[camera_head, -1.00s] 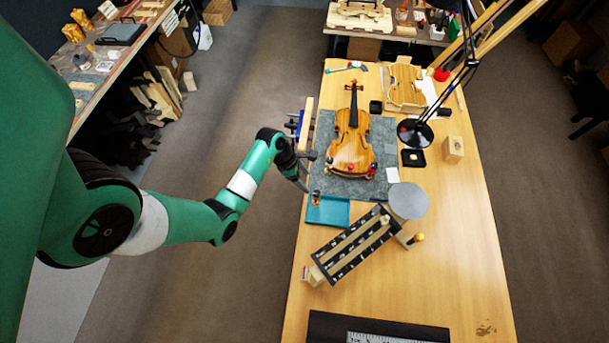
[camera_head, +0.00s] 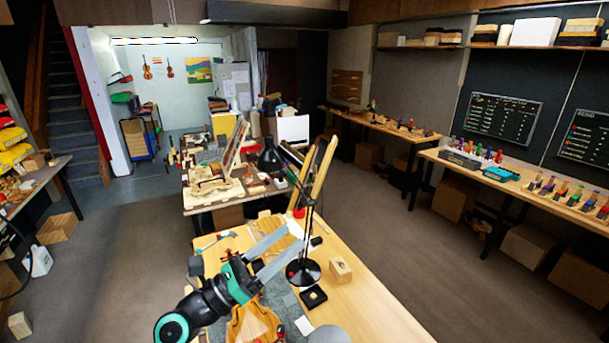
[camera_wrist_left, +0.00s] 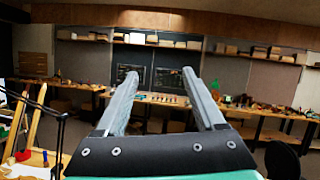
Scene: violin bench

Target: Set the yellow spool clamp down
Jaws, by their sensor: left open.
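No yellow spool clamp can be made out for certain in either current view. My left gripper (camera_head: 293,240) is raised above the bench, its two long grey fingers spread and pointing to the upper right. It hides part of the bench behind it. In the left wrist view the same gripper (camera_wrist_left: 160,75) is open with nothing between its fingers. The violin (camera_head: 250,324) lies on the bench below my arm and is cut off by the picture's lower edge. My right gripper is not in view.
The black lamp (camera_head: 303,270) stands just right of my gripper. A wooden block (camera_head: 340,270) and a black tray (camera_head: 313,297) are near it. The bench's right side (camera_head: 375,315) is clear. Several coloured small tools stand on the wall bench (camera_head: 490,178) at right.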

